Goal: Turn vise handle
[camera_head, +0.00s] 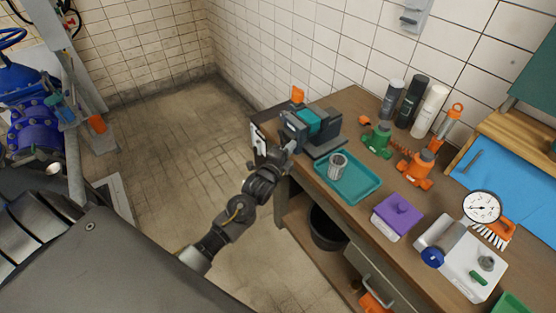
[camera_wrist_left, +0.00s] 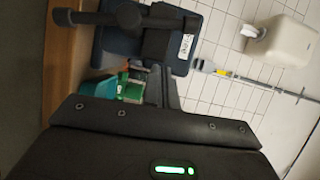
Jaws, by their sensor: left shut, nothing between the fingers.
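The vise (camera_head: 318,126), dark grey with a teal part, is mounted at the near left corner of the wooden workbench. In the left wrist view its dark blue body (camera_wrist_left: 112,48) fills the upper middle, with the dark bar handle (camera_wrist_left: 85,18) and its round ends in front. My left gripper (camera_head: 284,151) is shut and empty, close beside the vise's front, off the bench's left edge. In the left wrist view my fingers (camera_wrist_left: 165,88) reach up towards the vise; I cannot tell whether they touch the handle. My right gripper is in neither view.
A teal tray (camera_head: 366,190) with a metal cup (camera_head: 338,166) sits near the vise. Green and orange valves (camera_head: 377,141), spray cans (camera_head: 412,100), a purple-lidded box (camera_head: 397,216) and a gauge (camera_head: 481,207) crowd the bench. Open tiled floor (camera_head: 165,135) lies left.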

